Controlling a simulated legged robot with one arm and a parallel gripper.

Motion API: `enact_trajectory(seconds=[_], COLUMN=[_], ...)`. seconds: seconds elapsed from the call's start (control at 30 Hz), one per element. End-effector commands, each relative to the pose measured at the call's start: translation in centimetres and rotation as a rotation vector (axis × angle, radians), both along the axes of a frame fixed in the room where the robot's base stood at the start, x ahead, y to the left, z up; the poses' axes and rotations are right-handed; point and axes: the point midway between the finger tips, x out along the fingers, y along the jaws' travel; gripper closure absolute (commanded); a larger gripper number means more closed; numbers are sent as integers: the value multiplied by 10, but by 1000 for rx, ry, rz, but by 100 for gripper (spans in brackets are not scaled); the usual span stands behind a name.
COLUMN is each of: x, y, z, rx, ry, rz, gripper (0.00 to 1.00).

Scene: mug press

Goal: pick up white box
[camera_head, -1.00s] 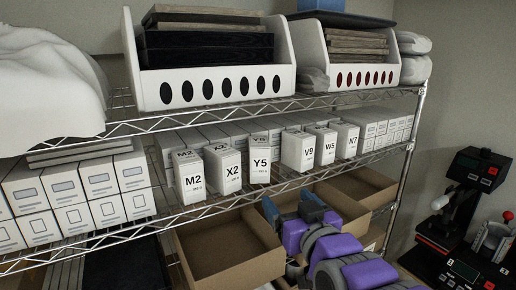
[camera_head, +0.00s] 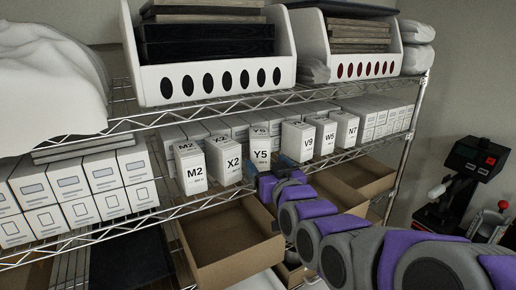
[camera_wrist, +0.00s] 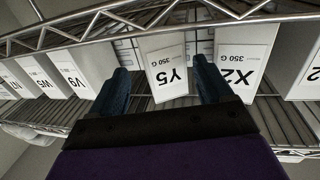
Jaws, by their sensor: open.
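Several white boxes stand on the middle shelf. The Y5 box (camera_head: 261,146) is upright between the X2 box (camera_head: 226,160) and the V9 box (camera_head: 299,141). The M2 box (camera_head: 191,167) stands at the left of this front group. In the wrist view, which looks upside down, the Y5 box (camera_wrist: 165,72) appears between the two blue fingers of my gripper (camera_wrist: 161,66). The fingers are apart, with visible gaps to the box on both sides. In the head view my gripper (camera_head: 283,167) is beside the Y5 box, partly hidden by my arm.
The X2 box (camera_wrist: 240,55) is close beside one finger. The shelf's wire edge (camera_head: 240,186) runs along the front. An open cardboard box (camera_head: 228,240) sits below. The W5 box (camera_head: 323,136) and N7 box (camera_head: 346,130) stand to the right.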

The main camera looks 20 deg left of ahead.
Motion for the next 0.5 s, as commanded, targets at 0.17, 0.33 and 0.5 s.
enact_trajectory(seconds=[0.17,0.33,0.5], x=[4,11,25], y=[2,8,23], z=[-1,-2,-4], rx=[0,-1,-3], ry=[1,3,2], rz=[0,1,1], gripper=[21,21,21])
